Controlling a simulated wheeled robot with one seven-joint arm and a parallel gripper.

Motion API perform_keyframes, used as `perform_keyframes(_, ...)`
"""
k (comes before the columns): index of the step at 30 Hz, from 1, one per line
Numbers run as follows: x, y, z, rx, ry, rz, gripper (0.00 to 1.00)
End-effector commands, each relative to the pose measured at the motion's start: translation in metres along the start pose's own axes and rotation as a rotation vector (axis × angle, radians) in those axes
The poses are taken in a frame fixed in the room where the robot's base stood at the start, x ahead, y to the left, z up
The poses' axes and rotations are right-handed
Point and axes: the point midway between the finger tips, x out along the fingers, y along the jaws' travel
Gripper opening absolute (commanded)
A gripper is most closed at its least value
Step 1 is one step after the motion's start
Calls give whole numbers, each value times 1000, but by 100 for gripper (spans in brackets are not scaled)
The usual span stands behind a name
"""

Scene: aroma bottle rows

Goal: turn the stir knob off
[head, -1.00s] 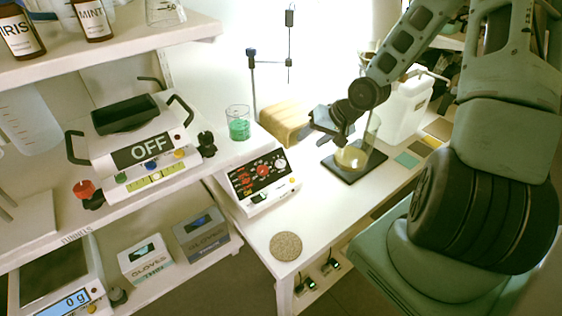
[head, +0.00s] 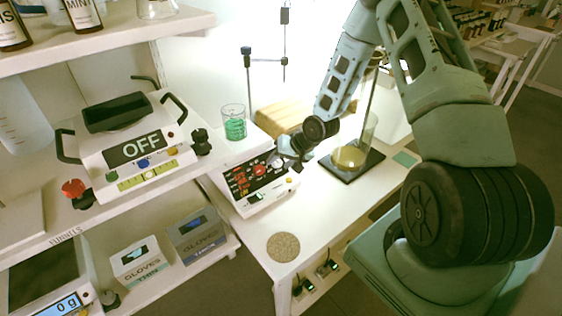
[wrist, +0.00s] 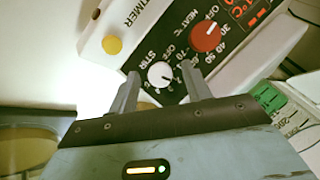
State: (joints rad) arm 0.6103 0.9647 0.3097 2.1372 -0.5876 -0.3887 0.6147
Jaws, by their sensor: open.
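The white stir knob (wrist: 160,74) sits on the black panel of the hotplate (head: 222,196), beside printed "STIR", "OFF" and number marks. I cannot clearly tell which mark it points to. My gripper (wrist: 161,86) is open, its two fingers on either side of the knob's near edge in the wrist view; contact is not visible. In the head view my gripper (head: 286,152) is at the panel's right end, partly hiding the knob. The red heat knob (wrist: 207,36) is beside the stir knob, and a yellow timer button (wrist: 112,45) is on the other side.
A round cork mat (head: 283,247) lies in front. A device reading OFF (head: 137,150) is on the left shelf.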

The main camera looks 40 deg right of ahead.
Motion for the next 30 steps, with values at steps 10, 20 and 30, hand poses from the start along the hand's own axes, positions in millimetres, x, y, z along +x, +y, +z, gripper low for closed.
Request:
perform_keyframes(10,2,0,0,1,0,1,35)
perform_keyframes(20,2,0,0,-5,0,3,4)
perform_keyframes(30,3,0,1,-133,1,52,4)
